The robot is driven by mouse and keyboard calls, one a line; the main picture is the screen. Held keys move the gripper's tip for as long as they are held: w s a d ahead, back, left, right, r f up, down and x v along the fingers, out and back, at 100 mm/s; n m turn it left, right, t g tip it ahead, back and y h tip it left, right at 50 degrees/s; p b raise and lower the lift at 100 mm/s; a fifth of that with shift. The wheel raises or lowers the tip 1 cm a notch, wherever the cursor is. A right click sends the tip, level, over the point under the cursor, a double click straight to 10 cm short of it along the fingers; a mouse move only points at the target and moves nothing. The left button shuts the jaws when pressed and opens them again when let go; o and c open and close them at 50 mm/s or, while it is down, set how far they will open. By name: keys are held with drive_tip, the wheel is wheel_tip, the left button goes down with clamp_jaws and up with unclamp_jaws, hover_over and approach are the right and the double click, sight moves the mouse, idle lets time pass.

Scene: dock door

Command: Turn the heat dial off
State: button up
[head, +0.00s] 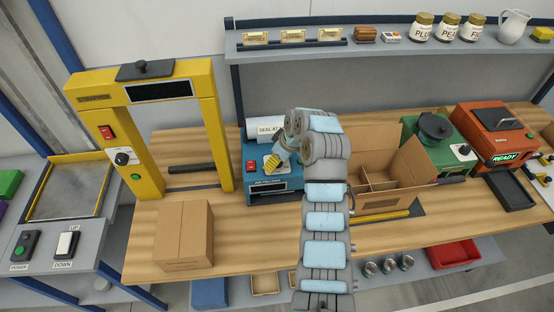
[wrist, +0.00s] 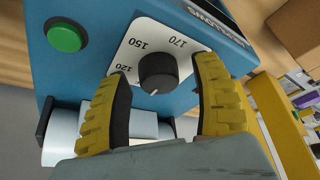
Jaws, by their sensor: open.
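The heat dial (wrist: 157,73) is a round black knob on a white plate marked 120, 150 and 170, on the front of a blue machine (wrist: 75,85). Its pale pointer mark shows at the knob's lower edge in the wrist view, away from these numbers. Any off mark is not visible. My gripper (wrist: 163,68) is open, with one yellow-padded finger on each side of the dial. I cannot tell whether the fingers touch it. In the head view my gripper (head: 272,163) is at the front of the blue machine (head: 286,187), hiding the dial.
A green button (wrist: 65,38) sits beside the dial plate. A yellow strapper (head: 217,125) and a closed carton (head: 185,235) stand left of the blue machine. An open divided carton (head: 403,165) stands close on the right. The wooden bench front is partly clear.

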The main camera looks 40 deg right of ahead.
drive_tip(key=shift+r, duration=0.1)
drive_tip(key=v, duration=1.1)
drive_tip(key=shift+s+r, duration=0.2)
drive_tip(key=shift+r, duration=0.1)
idle(0.4)
drive_tip(key=shift+d, duration=0.1)
drive_tip(key=shift+r, duration=0.1)
idle(0.5)
